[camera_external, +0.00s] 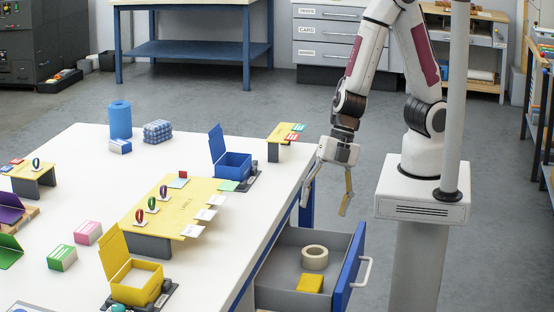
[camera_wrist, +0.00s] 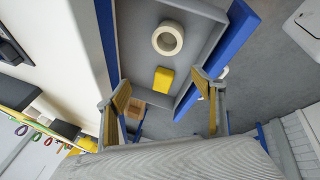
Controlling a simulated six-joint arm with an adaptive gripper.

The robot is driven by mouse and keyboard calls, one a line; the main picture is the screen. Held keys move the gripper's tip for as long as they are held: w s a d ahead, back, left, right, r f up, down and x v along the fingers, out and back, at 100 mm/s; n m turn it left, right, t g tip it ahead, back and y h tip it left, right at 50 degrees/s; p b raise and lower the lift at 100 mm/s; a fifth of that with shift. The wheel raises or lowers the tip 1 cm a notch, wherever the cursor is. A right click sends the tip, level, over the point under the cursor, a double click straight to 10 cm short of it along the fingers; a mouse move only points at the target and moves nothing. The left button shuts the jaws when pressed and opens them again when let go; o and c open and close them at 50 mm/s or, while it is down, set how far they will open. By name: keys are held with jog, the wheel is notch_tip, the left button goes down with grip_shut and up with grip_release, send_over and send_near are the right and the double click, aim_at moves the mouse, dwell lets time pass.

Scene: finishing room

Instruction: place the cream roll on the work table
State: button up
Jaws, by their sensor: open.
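The cream roll (camera_external: 314,257) lies flat in the open drawer (camera_external: 284,265) below the table's right edge, its hole facing up. It also shows in the wrist view (camera_wrist: 167,38), near the top. The white work table (camera_external: 90,160) stands to the left of my arm. My gripper (camera_external: 326,201) is open and empty, above the drawer and just off the table's right edge. In the wrist view its two fingers (camera_wrist: 166,97) are spread wide, with the roll beyond them. Nothing hides the roll.
A yellow block (camera_external: 310,283) lies in the drawer near the roll. The blue drawer front (camera_external: 349,268) and its side walls stand around them. On the table are an open blue box (camera_external: 233,165), a yellow label stand (camera_external: 175,205) and an open yellow box (camera_external: 137,282).

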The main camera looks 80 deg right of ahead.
jog(key=f, duration=0.1)
jog(key=m+g+y, duration=0.1)
jog(key=m+g, duration=0.1)
jog(key=m, duration=0.2)
send_over(315, 253)
jog(key=s, duration=0.1)
jog(key=f, duration=0.5)
jog(key=shift+s+d, duration=0.15)
jog(key=shift+d, duration=0.2)
jog(key=shift+w+d+f+m+y, duration=0.2)
jog(key=shift+f+m, duration=0.1)
jog(key=shift+f, duration=0.15)
jog(key=shift+w+d+f+m+y, duration=0.1)
jog(key=shift+w+f+m, duration=0.05)
jog(key=shift+f+m, duration=0.2)
jog(key=shift+a+f, duration=0.1)
jog(key=shift+f, duration=0.1)
jog(key=shift+x, duration=1.15)
jog(key=shift+a+f, duration=0.1)
jog(key=shift+f, duration=0.05)
jog(key=shift+x, duration=2.4)
jog(key=shift+w+f, duration=0.15)
